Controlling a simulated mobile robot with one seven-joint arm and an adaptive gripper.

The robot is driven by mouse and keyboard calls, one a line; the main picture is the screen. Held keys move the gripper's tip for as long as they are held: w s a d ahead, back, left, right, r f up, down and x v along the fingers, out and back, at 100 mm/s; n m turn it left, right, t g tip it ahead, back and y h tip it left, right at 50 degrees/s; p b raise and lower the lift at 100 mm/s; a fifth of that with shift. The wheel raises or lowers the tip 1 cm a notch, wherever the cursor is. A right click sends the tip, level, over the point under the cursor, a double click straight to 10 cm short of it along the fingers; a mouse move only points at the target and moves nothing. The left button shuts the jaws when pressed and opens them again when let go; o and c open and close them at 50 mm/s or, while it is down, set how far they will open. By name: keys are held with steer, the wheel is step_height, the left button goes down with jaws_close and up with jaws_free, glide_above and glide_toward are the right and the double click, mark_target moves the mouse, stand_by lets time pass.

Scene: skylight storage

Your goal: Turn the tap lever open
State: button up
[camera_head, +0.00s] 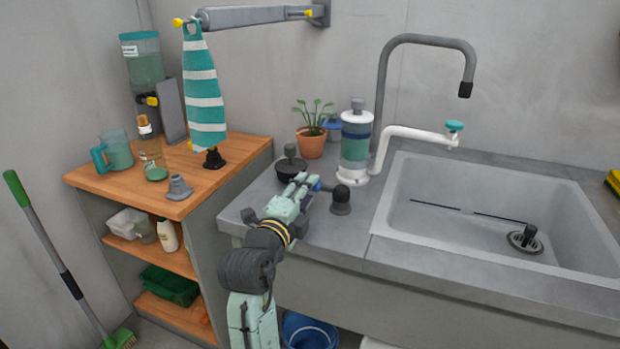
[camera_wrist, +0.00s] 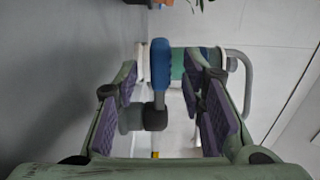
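A small lever with a blue end (camera_head: 317,186) joins a dark rounded base (camera_head: 340,203) on the counter left of the sink. In the wrist view the blue end (camera_wrist: 160,62) stands on a grey stem between my two purple-padded fingers. My gripper (camera_head: 306,188) is open around it; a gap shows on both sides, and I cannot tell whether any pad touches it. It also shows in the wrist view (camera_wrist: 165,100). A separate white tap pipe with a teal handle (camera_head: 453,126) stands at the sink's back edge.
A banded bottle (camera_head: 356,145) and a potted plant (camera_head: 312,143) stand behind my gripper. A black lidded pot (camera_head: 291,168) is close beside it. The sink (camera_head: 400,215) is to the right, and a wooden shelf unit (camera_head: 215,188) is to the left.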

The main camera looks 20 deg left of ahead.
steer(key=shift+w+p, duration=0.4)
steer(key=shift+w, duration=1.4)
steer(key=shift+c, duration=0.6)
jaws_close()
